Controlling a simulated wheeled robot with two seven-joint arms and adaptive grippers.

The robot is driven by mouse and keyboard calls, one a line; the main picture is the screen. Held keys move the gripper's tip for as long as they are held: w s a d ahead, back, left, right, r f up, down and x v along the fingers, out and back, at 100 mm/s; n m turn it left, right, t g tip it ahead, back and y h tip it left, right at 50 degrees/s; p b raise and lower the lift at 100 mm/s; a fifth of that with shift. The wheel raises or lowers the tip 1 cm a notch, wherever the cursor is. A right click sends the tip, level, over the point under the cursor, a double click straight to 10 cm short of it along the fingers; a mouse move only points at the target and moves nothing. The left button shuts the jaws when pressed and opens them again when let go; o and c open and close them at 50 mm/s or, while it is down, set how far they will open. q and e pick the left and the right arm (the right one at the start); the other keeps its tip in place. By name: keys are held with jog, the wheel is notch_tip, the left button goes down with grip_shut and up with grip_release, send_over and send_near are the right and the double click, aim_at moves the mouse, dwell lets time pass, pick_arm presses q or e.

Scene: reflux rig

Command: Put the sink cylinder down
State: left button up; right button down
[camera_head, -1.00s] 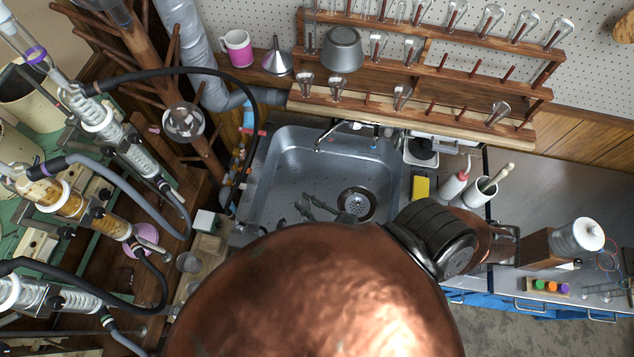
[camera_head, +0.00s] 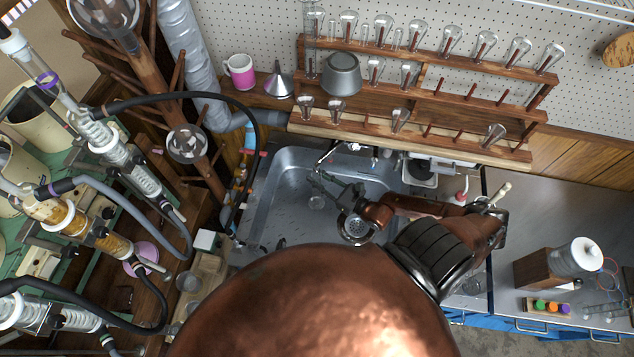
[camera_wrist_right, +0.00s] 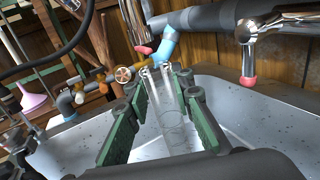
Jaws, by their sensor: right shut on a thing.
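The sink cylinder (camera_wrist_right: 172,115) is a clear glass tube, seen in the right wrist view between the green-padded fingers of my right gripper (camera_wrist_right: 165,88). The gripper is shut on it. In the head view my right gripper (camera_head: 325,187) reaches in from the right over the left-middle of the steel sink (camera_head: 285,215). The glass is hard to make out there; a faint round clear shape shows just below the fingers. I cannot tell whether the cylinder's base touches the sink floor. My left gripper is not clearly seen.
The tap (camera_head: 325,155) stands at the sink's back edge, close to the gripper. A wooden rack (camera_head: 420,95) with glassware hangs behind. Hoses and valves (camera_head: 243,170) line the left. The left sink floor looks clear.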

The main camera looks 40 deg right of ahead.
aim_at(316, 190)
pick_arm(q)
jog(key=shift+s, duration=0.35)
pick_arm(e)
notch_tip(316, 190, down, 3)
jog(key=shift+s+a+f, duration=0.1)
jog(key=shift+a+f, duration=0.05)
pick_arm(q)
jog(key=shift+s, duration=0.1)
pick_arm(e)
jog(key=shift+f, duration=0.2)
jog(key=c, duration=1.7)
grip_release()
pick_arm(q)
jog(key=shift+f, duration=0.2)
